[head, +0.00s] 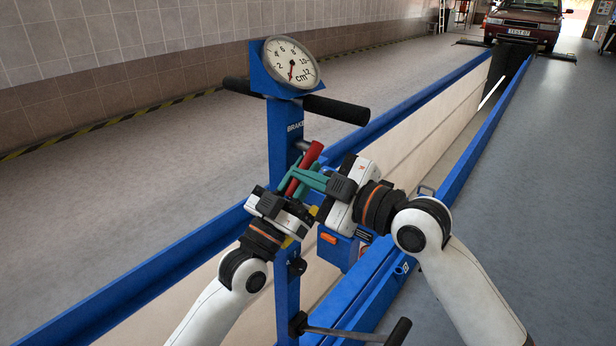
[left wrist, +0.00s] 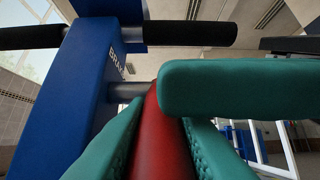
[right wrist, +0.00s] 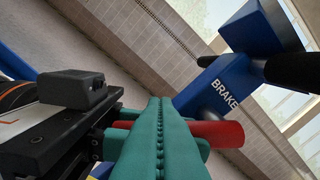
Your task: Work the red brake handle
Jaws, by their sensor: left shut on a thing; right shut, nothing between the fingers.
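The red brake handle (head: 307,164) sticks up at a tilt beside the blue post (head: 284,134) marked BRAKE. My left gripper (head: 292,186) is shut on the handle; in the left wrist view its green fingers lie on both sides of the red grip (left wrist: 160,135). My right gripper (head: 305,178) is shut and empty, its green fingers right at the handle. In the right wrist view the closed fingers (right wrist: 160,125) cross in front of the red handle (right wrist: 220,134). I cannot tell whether they touch it.
A round gauge (head: 291,63) tops the post, with black grips (head: 337,110) on both sides. A lower lever (head: 345,332) sticks out near the post's foot. Blue rails (head: 470,150) edge the pit. A blue box (head: 335,249) sits behind the arms. A car (head: 523,22) stands far back.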

